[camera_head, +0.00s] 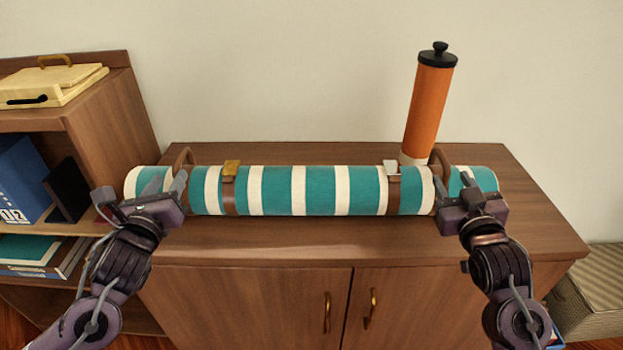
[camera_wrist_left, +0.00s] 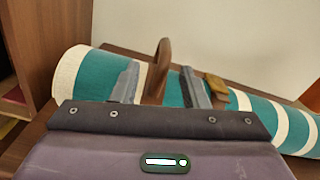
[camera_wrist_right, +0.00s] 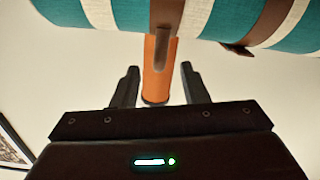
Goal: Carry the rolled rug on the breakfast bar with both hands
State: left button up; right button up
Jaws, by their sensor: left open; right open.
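The rolled rug (camera_head: 310,190), striped teal and cream, lies lengthwise on a wooden cabinet top. It has two brown straps with buckles and a brown loop handle near each end. My left gripper (camera_head: 163,184) is open at the left end. In the left wrist view the left handle (camera_wrist_left: 158,72) stands between its fingers (camera_wrist_left: 158,84), without visible grip. My right gripper (camera_head: 466,184) is open at the right end by the right handle (camera_head: 442,162). In the right wrist view, that handle (camera_wrist_right: 164,35) lines up with the gap between the fingers (camera_wrist_right: 158,76); contact cannot be told.
An orange cylinder (camera_head: 428,105) with a black lid stands behind the rug's right end. A bookshelf (camera_head: 110,110) with a yellow case (camera_head: 55,85) and books is at left. The cabinet top (camera_head: 310,240) is clear in front of the rug. A striped box (camera_head: 590,290) sits lower right.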

aim_at(186, 147)
pick_arm(q)
jog(key=shift+w+d+r, duration=0.2)
jog(key=shift+w+r, duration=0.05)
jog(key=shift+w, duration=0.1)
pick_arm(e)
jog(key=shift+w+r, duration=0.35)
pick_arm(q)
jog(key=shift+s+r, duration=0.25)
jog(key=shift+s, duration=0.1)
pick_arm(e)
jog(key=shift+s+r, duration=0.2)
jog(key=shift+s, duration=0.15)
pick_arm(q)
jog(key=shift+w+f, duration=0.15)
jog(key=shift+w, duration=3.85)
pick_arm(e)
jog(key=shift+w+f, duration=0.1)
jog(key=shift+w, duration=3.9)
pick_arm(q)
grip_shut()
pick_arm(e)
grip_shut()
